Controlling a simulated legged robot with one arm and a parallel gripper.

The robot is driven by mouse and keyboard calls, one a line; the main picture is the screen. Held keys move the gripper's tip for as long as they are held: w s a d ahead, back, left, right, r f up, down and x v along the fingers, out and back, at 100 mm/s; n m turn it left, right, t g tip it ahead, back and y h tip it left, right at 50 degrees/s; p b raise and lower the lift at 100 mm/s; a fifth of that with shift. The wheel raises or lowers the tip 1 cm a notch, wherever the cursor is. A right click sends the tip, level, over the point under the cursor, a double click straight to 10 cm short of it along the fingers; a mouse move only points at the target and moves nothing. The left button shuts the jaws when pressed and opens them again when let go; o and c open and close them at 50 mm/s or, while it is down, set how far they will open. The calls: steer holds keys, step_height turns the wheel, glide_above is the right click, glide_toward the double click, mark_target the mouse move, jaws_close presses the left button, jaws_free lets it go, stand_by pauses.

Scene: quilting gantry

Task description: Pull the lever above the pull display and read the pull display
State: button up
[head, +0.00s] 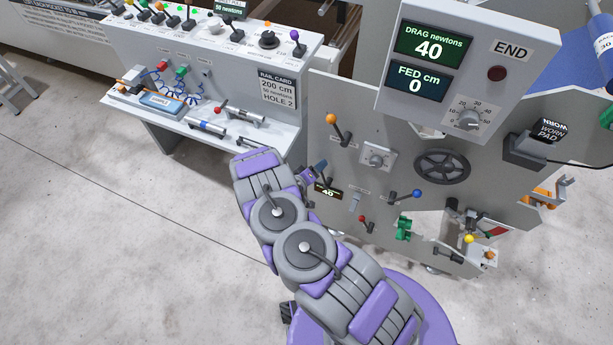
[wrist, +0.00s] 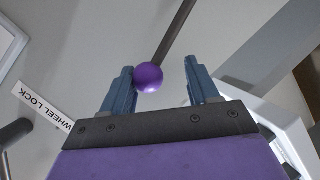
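In the wrist view a purple ball knob (wrist: 148,77) on a dark rod (wrist: 174,35) is between the two blue fingers of my gripper (wrist: 160,82). The fingers are apart; the knob is close to the left finger, and I cannot tell whether they touch. In the head view my gripper (head: 318,170) is at the grey panel, and this lever is hidden there. A small dark display (head: 328,190) just below my gripper shows 40; its label is not readable, so I cannot confirm it is the pull display.
A WHEEL LOCK label (wrist: 45,108) is left of my gripper. An orange-knobbed lever (head: 332,119), a blue-knobbed lever (head: 417,194) and a handwheel (head: 442,167) are on the panel. The large display (head: 430,46) reads DRAG newtons 40. A bench (head: 135,50) with levers stands left.

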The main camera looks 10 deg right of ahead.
steer(key=p+v, duration=0.2)
steer(key=v, duration=1.4)
steer(key=shift+s+a+r, duration=0.15)
steer(key=shift+s+a, duration=0.05)
steer(key=shift+s, duration=0.05)
